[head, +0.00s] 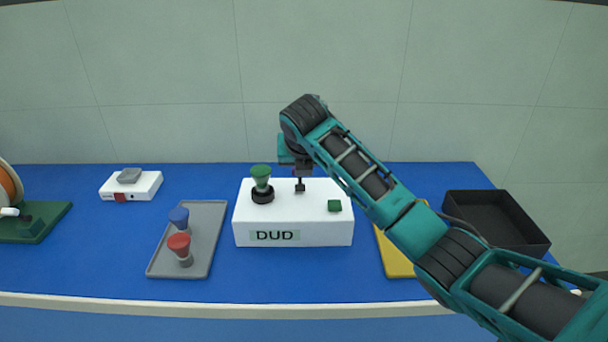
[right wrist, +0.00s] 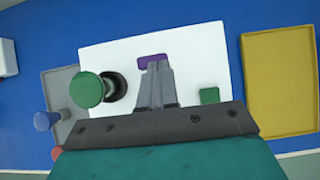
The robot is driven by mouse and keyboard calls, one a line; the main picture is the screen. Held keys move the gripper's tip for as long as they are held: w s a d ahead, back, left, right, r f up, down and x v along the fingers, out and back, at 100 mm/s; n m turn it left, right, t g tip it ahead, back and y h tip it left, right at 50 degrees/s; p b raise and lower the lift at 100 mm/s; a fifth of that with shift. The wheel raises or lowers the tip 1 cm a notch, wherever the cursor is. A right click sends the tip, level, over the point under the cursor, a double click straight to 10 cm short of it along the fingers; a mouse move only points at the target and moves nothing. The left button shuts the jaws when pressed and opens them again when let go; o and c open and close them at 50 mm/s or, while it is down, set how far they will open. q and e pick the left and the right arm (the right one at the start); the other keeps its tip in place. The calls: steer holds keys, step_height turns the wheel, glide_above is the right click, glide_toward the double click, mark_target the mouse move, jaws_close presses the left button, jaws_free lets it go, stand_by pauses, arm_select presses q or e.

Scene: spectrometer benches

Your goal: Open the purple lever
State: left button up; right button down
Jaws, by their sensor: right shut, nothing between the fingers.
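The purple lever (right wrist: 153,61) shows in the right wrist view on top of the white box (right wrist: 195,43), just beyond my right fingertips. In the head view my right gripper (head: 300,187) points down over the middle of the white box labelled DUD (head: 330,232), and the lever is hidden or too small to make out there. My right gripper (right wrist: 155,100) is shut and empty, with its fingertips close to the lever; I cannot tell if they touch it. My left gripper is not in view.
A green knob in a black ring (head: 261,180) and a green block (head: 334,206) flank the gripper on the box. A grey tray (head: 208,225) with blue and red knobs lies left. A yellow tray (head: 393,258) and black bin (head: 497,220) lie right.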

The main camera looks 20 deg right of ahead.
steer(key=shift+w+d, duration=0.2)
steer(key=shift+w, duration=0.8)
steer(key=shift+r, duration=0.1)
steer(key=shift+s+r, duration=0.1)
steer(key=shift+r, duration=0.75)
